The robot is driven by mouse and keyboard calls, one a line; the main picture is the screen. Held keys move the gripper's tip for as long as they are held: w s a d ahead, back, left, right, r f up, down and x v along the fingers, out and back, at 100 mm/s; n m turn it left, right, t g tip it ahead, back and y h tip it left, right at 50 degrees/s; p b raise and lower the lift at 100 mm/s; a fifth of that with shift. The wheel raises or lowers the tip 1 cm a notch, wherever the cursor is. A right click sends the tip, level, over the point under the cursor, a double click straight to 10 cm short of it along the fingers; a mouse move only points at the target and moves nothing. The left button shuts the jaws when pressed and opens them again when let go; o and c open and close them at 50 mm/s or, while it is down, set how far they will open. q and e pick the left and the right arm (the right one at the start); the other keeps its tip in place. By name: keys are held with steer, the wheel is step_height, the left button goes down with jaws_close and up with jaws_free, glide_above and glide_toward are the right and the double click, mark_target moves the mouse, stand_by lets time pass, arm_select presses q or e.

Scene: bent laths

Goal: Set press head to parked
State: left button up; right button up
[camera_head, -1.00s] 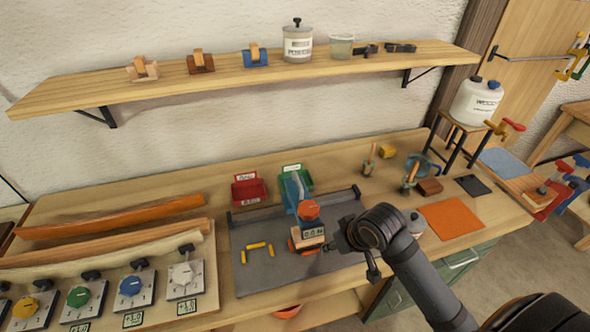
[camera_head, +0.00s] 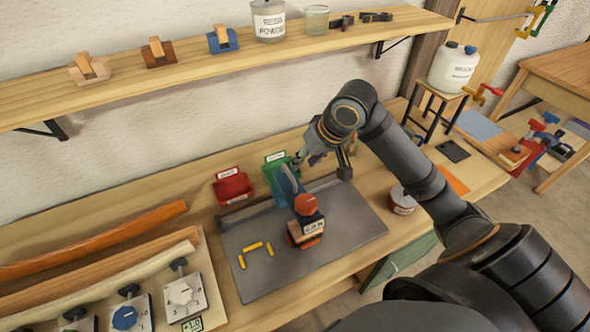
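The press stands on a grey plate (camera_head: 345,235) on the bench, with a blue upright arm (camera_head: 289,180) and an orange-topped press head (camera_head: 305,203). Below the head is a block with a small display (camera_head: 312,227) and an orange foot; I cannot read the display surely. My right gripper (camera_head: 301,157) is above and behind the press, near the top of the blue arm. Its fingers are small and partly hidden, so I cannot tell whether they touch the arm or are open. My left gripper is not in view.
Red (camera_head: 232,186) and green (camera_head: 273,172) bins stand behind the plate. Several yellow pieces (camera_head: 253,246) lie left of the press. Bent laths (camera_head: 100,240) and dial boxes (camera_head: 185,297) fill the left. A labelled tin (camera_head: 402,200) stands right, beside my arm. A shelf (camera_head: 200,72) runs above.

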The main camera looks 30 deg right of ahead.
mark_target(290, 174)
steer(key=x, duration=0.3)
steer(key=w+x, duration=0.1)
steer(key=shift+w+a, duration=0.1)
steer(key=shift+a, duration=0.2)
steer(key=x, duration=0.3)
steer(key=shift+f, duration=0.1)
steer(key=shift+d+f, duration=0.15)
steer(key=shift+w+f, duration=0.1)
steer(key=shift+c, duration=0.2)
jaws_close()
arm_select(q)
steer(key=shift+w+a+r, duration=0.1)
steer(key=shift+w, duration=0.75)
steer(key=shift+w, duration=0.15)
